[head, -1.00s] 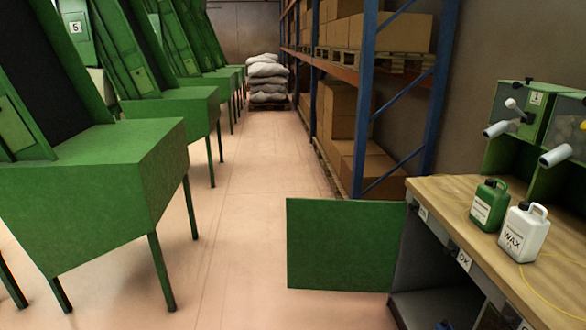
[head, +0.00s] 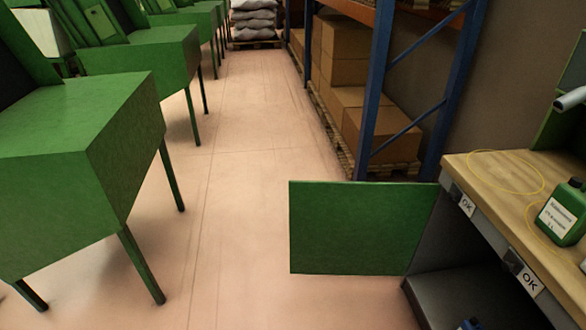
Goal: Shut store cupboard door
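The green cupboard door (head: 362,228) stands open, sticking out to the left from the front of the workbench (head: 505,185) at the right. Its flat face is toward me. The cupboard's dark grey interior (head: 460,295) shows below the worktop, to the right of the door. Part of a blue object (head: 470,324) shows at the bottom edge of the cupboard. Neither of my grippers is in view.
A green canister (head: 563,213) and a yellow cord (head: 500,172) are on the worktop. Green machines (head: 80,160) on legs line the left. A blue rack (head: 378,90) with boxes (head: 380,135) stands behind the door. The pink floor (head: 240,190) between is clear.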

